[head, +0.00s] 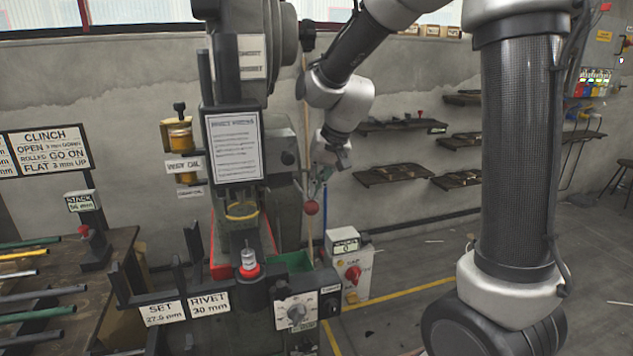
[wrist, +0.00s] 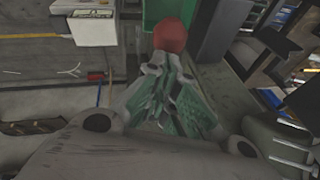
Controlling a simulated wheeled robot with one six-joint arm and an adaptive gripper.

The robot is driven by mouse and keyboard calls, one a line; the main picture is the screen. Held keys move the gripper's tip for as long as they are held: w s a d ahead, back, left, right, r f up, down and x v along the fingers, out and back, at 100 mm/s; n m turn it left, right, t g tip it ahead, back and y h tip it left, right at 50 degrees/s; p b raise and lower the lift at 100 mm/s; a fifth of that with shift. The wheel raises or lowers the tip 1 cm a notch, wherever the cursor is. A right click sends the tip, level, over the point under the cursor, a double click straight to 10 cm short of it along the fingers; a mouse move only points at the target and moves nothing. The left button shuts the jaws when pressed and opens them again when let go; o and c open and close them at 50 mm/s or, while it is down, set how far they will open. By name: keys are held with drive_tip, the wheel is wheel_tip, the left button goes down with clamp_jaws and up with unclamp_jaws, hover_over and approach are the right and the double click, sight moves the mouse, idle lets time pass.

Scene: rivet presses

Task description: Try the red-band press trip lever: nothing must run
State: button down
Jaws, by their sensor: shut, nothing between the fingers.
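The press (head: 233,150) in the middle of the head view has a dark frame, a framed notice and red edging low on its body. A red ball knob (head: 312,208), apparently the trip lever's end, sits at the press's right side. My gripper (head: 318,190) is just above the knob, pointing down. In the wrist view the red knob (wrist: 170,36) lies just beyond my fingertips (wrist: 163,62), which come together and hold nothing. I cannot tell if they touch it. The lever's shaft is mostly hidden.
A white box with a red rotary switch (head: 352,272) stands right of the press. A control box with a dial (head: 297,312) is on the press front. A bench with coloured rods (head: 45,285) is at left. Wall shelves (head: 400,125) hang behind; floor at right is mostly clear.

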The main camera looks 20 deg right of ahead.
wheel_tip(320, 180, down, 8)
drive_tip(key=s, duration=0.1)
idle(0.4)
idle(0.5)
drive_tip(key=s+v, duration=0.1)
drive_tip(key=v, duration=1.2)
drive_tip(key=shift+s+d+f, duration=0.3)
drive_tip(key=shift+s+f, duration=0.05)
drive_tip(key=shift+f, duration=0.05)
